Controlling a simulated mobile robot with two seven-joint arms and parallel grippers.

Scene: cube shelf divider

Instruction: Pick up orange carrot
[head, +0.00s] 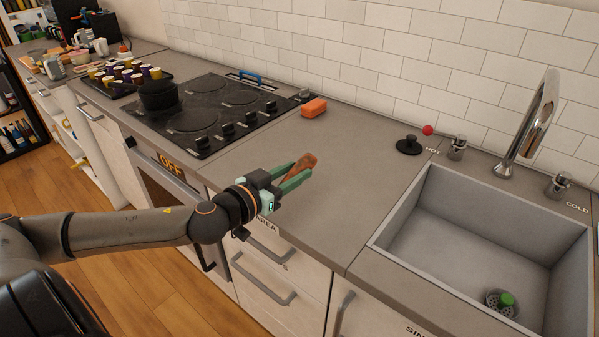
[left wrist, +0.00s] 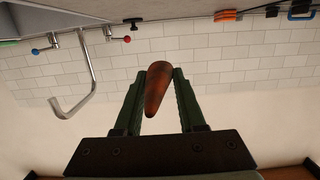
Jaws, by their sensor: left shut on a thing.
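My left gripper (head: 291,178) reaches in from the left in the head view, above the counter's front edge between the stove and the sink. It is shut on the carrot (head: 301,167), a brownish-orange tapered piece held between the green fingers. In the left wrist view the carrot (left wrist: 157,88) sits between the fingertips of the left gripper (left wrist: 157,85), its narrow end pointing down in the picture toward the palm. My right gripper is in neither view.
An orange block (head: 313,108) lies on the counter (head: 345,150) behind the gripper. A black plug (head: 409,145) sits near the sink (head: 373,245), whose drain holds a green object (head: 507,299). The stove (head: 205,115) bears a dark pot (head: 158,96). The middle counter is mostly clear.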

